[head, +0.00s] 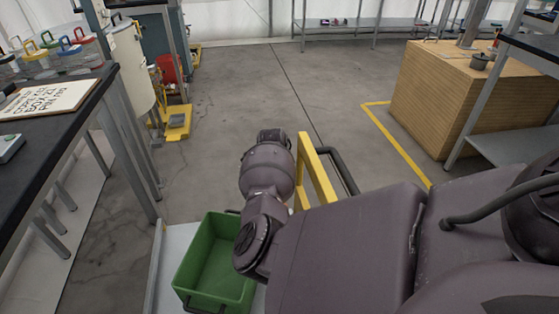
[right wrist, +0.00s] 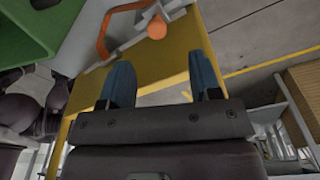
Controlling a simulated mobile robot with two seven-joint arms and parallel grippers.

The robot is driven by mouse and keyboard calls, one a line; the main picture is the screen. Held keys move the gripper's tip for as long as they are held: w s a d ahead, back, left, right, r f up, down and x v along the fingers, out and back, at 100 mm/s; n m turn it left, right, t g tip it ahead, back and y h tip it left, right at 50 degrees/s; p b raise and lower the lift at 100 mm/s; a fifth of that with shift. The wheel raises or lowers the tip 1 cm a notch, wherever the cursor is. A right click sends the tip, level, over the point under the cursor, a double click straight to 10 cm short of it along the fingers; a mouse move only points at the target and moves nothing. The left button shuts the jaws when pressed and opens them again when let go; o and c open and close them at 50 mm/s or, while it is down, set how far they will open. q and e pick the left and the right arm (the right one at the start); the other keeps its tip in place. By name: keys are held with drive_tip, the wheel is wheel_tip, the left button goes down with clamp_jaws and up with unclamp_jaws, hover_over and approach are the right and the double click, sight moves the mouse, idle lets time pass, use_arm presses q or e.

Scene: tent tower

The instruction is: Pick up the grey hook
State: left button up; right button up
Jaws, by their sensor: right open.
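I cannot pick out a grey hook with certainty in either view. In the right wrist view a pale grey slanted piece (right wrist: 127,46) lies by an orange bent bar (right wrist: 104,38) and an orange round knob (right wrist: 157,27), above a yellow panel (right wrist: 160,60). I cannot tell whether that grey piece is the hook. My right gripper (right wrist: 162,80) is open, with its two blue fingers apart in front of the yellow panel and nothing seen between them. In the head view my arm hides its fingers. My left gripper is not in view.
A green bin (head: 212,262) sits on a pale platform beside a yellow frame (head: 317,168) with a dark curved bar (head: 343,168). A dark-topped table (head: 60,125) stands left, a wooden block (head: 440,95) right. The floor (head: 270,85) ahead is clear.

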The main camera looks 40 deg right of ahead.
drive_tip(key=f, duration=0.1)
drive_tip(key=f+b, duration=0.1)
drive_tip(key=f, duration=0.2)
drive_tip(key=shift+s+d+f, duration=0.15)
drive_tip(key=shift+s+f, duration=0.15)
drive_tip(key=shift+f+b, duration=0.3)
drive_tip(key=shift+f, duration=0.15)
drive_tip(key=f, duration=0.1)
drive_tip(key=s+f+b, duration=0.1)
drive_tip(key=f, duration=0.1)
drive_tip(key=shift+f, duration=0.3)
drive_tip(key=shift+d+f+b, duration=0.1)
drive_tip(key=shift+f+b, duration=0.35)
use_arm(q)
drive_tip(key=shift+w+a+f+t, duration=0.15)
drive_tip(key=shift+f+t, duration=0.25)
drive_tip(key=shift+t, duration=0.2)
use_arm(e)
drive_tip(key=shift+w, duration=0.1)
drive_tip(key=shift+r, duration=0.15)
